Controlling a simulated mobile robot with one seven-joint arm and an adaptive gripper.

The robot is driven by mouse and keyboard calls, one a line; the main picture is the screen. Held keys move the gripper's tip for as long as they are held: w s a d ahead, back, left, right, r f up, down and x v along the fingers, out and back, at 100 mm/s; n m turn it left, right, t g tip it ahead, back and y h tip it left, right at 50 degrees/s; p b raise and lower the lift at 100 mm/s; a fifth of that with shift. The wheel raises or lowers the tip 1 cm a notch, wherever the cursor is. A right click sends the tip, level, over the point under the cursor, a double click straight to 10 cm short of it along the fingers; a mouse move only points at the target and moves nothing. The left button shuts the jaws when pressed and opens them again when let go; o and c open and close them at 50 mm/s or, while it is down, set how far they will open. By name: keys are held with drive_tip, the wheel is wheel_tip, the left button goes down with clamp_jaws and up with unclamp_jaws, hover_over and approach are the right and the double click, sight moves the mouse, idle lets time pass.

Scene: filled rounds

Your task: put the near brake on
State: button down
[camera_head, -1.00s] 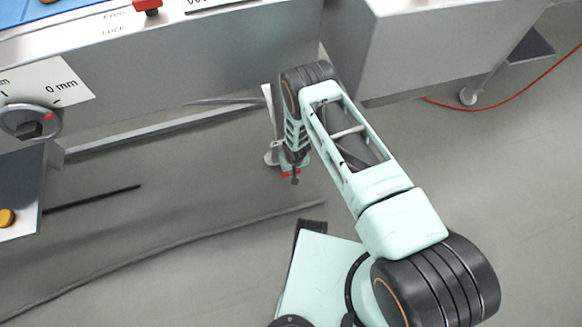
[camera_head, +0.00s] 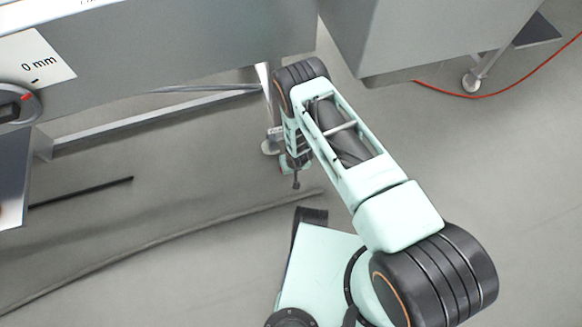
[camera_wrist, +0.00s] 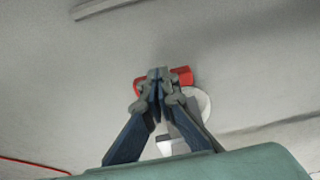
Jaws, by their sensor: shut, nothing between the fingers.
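The near brake appears as a red pedal (camera_wrist: 182,76) at a white caster wheel (camera_wrist: 198,102) in the wrist view. My gripper (camera_wrist: 158,75) is shut and empty, with its fingertips in front of the red pedal and covering its middle. Whether they touch it I cannot tell. In the head view my gripper (camera_head: 296,184) points down beside the caster (camera_head: 269,147) at the foot of the machine's leg. The pedal is mostly hidden behind my gripper there.
The grey machine body (camera_head: 180,55) hangs above the caster. A second grey cabinet (camera_head: 430,35) with another caster (camera_head: 471,82) stands to the right, near a red cable (camera_head: 530,75). A dark rod (camera_head: 85,191) lies at left. Open floor lies in front.

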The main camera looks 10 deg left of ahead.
drive_tip(key=shift+f+b, duration=0.35)
drive_tip(key=shift+f, duration=0.2)
